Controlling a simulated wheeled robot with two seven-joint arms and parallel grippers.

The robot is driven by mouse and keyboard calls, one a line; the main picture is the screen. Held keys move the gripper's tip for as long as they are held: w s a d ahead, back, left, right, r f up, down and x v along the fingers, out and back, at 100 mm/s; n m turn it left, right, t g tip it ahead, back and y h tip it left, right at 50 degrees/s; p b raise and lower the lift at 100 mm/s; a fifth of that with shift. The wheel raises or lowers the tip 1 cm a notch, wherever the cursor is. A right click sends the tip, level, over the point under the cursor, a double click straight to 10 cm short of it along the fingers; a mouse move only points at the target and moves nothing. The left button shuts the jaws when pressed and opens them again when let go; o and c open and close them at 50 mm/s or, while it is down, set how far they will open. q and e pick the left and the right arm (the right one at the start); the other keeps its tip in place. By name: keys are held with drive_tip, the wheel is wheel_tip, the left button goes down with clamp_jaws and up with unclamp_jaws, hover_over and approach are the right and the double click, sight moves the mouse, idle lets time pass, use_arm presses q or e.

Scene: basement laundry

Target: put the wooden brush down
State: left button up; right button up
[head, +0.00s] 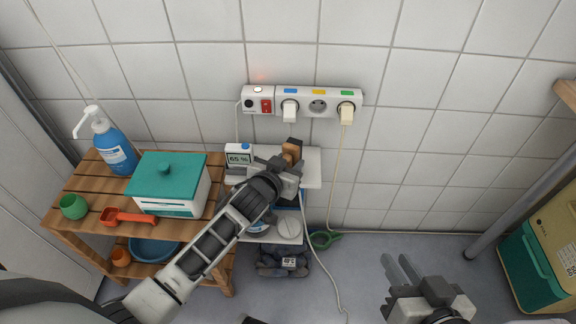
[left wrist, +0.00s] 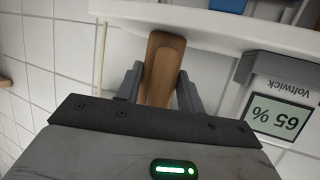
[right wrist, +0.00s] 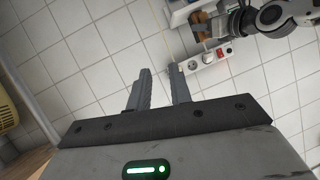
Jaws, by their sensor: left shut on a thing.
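The wooden brush (head: 292,150) is held at the small white wall shelf (head: 312,168) under the power strip. My left gripper (head: 288,162) is shut on it. In the left wrist view the brown wooden brush (left wrist: 164,68) stands between the two fingers (left wrist: 160,85), and its far end meets the edge of the white shelf (left wrist: 215,22). I cannot tell whether it rests on the shelf. The brush's other parts are hidden by the gripper. My right gripper (head: 402,268) is open and empty, low at the right; its parted fingers also show in the right wrist view (right wrist: 160,85).
A display reading 65 % (head: 239,158) stands at the shelf's left. A power strip (head: 305,101) with plugs and a hanging cord is above. A wooden rack (head: 190,215) at left holds a teal-lidded box (head: 168,182), blue bottle (head: 112,148), orange scoop (head: 128,216) and green cup (head: 74,206).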

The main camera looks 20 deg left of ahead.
use_arm(q)
drive_tip(key=shift+f, duration=0.1)
drive_tip(key=o, duration=1.3)
use_arm(e)
drive_tip(key=shift+s+f, duration=0.1)
use_arm(q)
drive_tip(key=shift+s+r, duration=0.25)
drive_tip(key=shift+r, duration=0.05)
drive_tip(key=p+v, duration=0.3)
drive_tip(key=v, duration=0.8)
drive_tip(key=shift+s+r+p, duration=0.1)
drive_tip(key=shift+s+p, duration=0.15)
drive_tip(key=shift+p, duration=0.15)
use_arm(e)
drive_tip(key=f+g, duration=0.1)
drive_tip(key=d+f+g+h, duration=0.1)
drive_tip(key=shift+s+d+f, duration=0.1)
drive_tip(key=shift+s+f, duration=0.05)
drive_tip(key=shift+f, duration=0.15)
drive_tip(key=shift+s, duration=0.1)
